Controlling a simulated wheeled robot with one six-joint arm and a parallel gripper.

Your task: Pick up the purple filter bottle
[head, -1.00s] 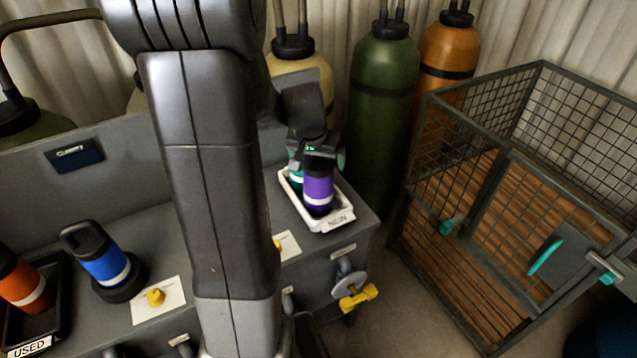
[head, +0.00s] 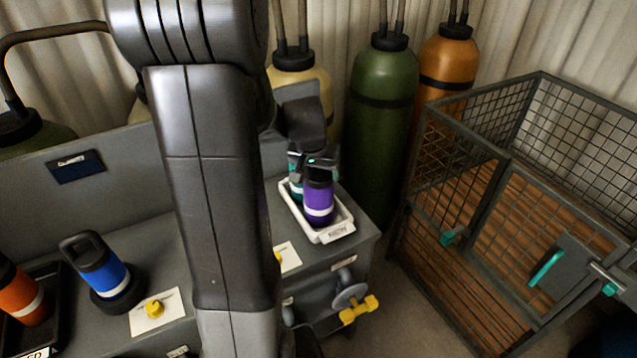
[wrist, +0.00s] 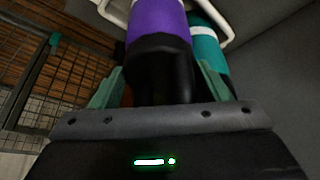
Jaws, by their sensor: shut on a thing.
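The purple filter bottle (head: 318,200) has a white band and a dark top, and stands upright in the white tray (head: 331,233) at the right end of the grey bench. It also shows in the wrist view (wrist: 158,18), its dark top between the green fingers. My gripper (head: 318,165) is shut on the bottle's dark top; it also shows in the wrist view (wrist: 160,85). A teal bottle (wrist: 207,45) stands close behind the purple one and is partly hidden in the head view. I cannot tell whether the purple bottle touches the tray floor.
A blue bottle (head: 103,268) stands on a dark round base at the left. An orange bottle (head: 22,290) is in a black tray at the far left. A wire cage (head: 500,200) stands to the right.

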